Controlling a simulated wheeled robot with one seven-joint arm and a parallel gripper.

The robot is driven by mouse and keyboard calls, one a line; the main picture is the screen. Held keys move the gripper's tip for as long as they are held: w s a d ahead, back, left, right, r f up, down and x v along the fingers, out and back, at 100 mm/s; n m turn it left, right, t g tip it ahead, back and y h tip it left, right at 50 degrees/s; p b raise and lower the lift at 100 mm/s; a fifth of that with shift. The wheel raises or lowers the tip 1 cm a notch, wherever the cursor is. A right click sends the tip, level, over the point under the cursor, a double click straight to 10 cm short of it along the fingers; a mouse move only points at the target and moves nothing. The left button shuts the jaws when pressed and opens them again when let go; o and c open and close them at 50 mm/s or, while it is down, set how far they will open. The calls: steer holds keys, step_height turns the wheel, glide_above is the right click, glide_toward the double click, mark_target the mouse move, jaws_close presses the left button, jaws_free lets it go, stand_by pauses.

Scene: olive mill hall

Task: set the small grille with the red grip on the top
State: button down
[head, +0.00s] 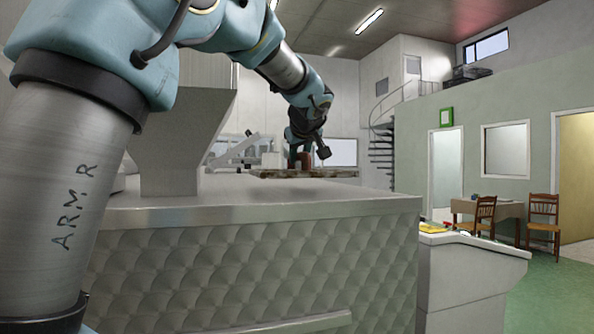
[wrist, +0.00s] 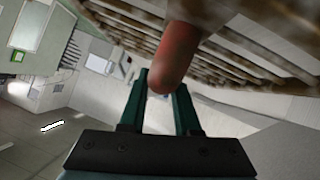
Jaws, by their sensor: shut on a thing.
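The small grille (head: 335,173) shows in the head view as a thin, flat, brownish panel, roughly level, at the far side of the machine top (head: 265,191). I cannot tell whether it touches the top or hangs just above it. In the wrist view the slatted underside or face of the grille (wrist: 235,62) fills the upper part, rusty and worn. Its red grip (wrist: 176,55) stands out between the green fingers. My gripper (wrist: 160,88) is shut on the red grip; in the head view it (head: 301,158) is small and partly dark above the grille.
A grey metal hopper (head: 188,130) stands on the machine top left of the grille. The quilted metal front (head: 250,270) lies below. A lower white counter (head: 470,265) is at the right, with a table (head: 490,208) and chairs beyond. The near machine top is clear.

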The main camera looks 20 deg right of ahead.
mark_target(302, 158)
steer(key=shift+f, duration=1.8)
steer(key=shift+f, duration=0.15)
steer(key=c, duration=0.6)
jaws_free()
steer(key=shift+s+r, duration=0.2)
steer(key=shift+s, duration=0.05)
steer(key=b+v, duration=0.4)
steer(key=v, duration=0.7)
steer(key=shift+s+a+r, duration=0.1)
steer(key=shift+s+r, duration=0.05)
steer(key=shift+s, duration=0.05)
steer(key=shift+a, duration=0.1)
